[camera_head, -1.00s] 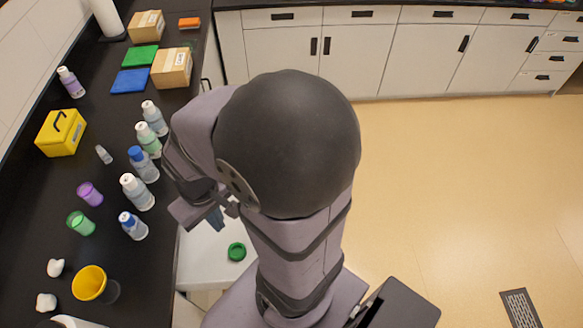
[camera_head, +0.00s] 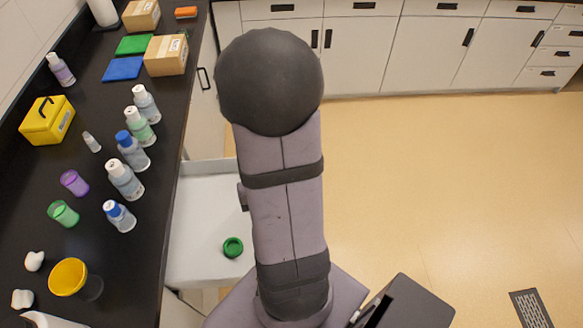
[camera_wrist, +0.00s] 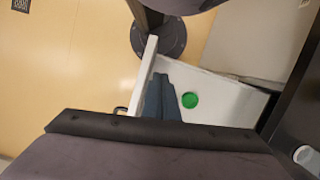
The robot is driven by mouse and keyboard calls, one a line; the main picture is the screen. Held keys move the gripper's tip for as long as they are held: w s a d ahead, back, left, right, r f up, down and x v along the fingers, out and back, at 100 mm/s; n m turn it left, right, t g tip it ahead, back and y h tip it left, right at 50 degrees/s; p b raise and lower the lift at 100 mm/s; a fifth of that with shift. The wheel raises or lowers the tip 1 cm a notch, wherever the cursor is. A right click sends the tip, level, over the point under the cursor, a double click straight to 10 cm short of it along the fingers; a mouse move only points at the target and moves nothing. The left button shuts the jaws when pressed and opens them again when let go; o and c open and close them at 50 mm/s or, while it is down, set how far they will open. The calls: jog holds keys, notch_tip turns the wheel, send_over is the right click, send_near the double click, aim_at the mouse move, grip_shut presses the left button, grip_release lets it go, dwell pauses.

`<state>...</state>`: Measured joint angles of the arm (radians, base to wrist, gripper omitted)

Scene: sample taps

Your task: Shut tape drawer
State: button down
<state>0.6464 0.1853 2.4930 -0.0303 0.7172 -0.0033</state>
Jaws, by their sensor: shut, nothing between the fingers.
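The white tape drawer (camera_head: 197,205) is pulled out from under the black counter in the head view. A green tape roll (camera_head: 233,247) lies in it. In the wrist view the drawer's front panel (camera_wrist: 143,80) shows as a white strip with a dark handle (camera_wrist: 119,110) on its outer side, and the green tape (camera_wrist: 189,100) lies on the drawer floor. My gripper (camera_wrist: 158,82) is shut and empty, seen over the drawer's inside close to the front panel; I cannot tell whether it touches. In the head view my arm hides the gripper.
The black counter (camera_head: 85,240) on the left holds several bottles (camera_head: 124,178), a yellow box (camera_head: 47,120), a yellow cup (camera_head: 69,276) and cardboard boxes (camera_head: 166,54). White cabinets (camera_head: 365,58) line the back.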

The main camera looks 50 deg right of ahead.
jog(key=s+d+f+h+b, duration=0.1)
jog(key=s+d+f+b, duration=0.2)
jog(key=d+f, duration=0.45)
jog(key=s+d+f+m+h+b, duration=0.1)
jog(key=s+d+f+b, duration=0.2)
jog(key=d, duration=0.8)
jog(key=s+d+f+h+b, duration=0.15)
jog(key=s+d+f, duration=0.25)
jog(key=d+f, duration=0.4)
jog(key=w+d+n+t+h, duration=0.25)
jog(key=w+d+h, duration=0.2)
jog(key=d, duration=0.95)
jog(key=w+d+r+n+t, duration=0.1)
jog(key=w+d+r+t, duration=0.1)
jog(key=w, duration=0.3)
jog(key=w+d+r+n+t, duration=0.1)
jog(key=w+d+r+t, duration=0.15)
jog(key=w, duration=0.25)
jog(key=w+a+m+t+y, duration=0.1)
jog(key=w+a+m+y, duration=0.1)
jog(key=a, duration=0.4)
jog(key=w+a+r+m+t+y, duration=0.1)
jog(key=w+a+m+t+y, duration=0.1)
jog(key=w+a+y, duration=0.2)
jog(key=shift+a+r+y+b, duration=0.3)
jog(key=shift+a+y+b, duration=0.1)
jog(key=shift+a+y, duration=0.4)
jog(key=shift+w+a+f, duration=0.1)
jog(key=shift+w, duration=0.1)
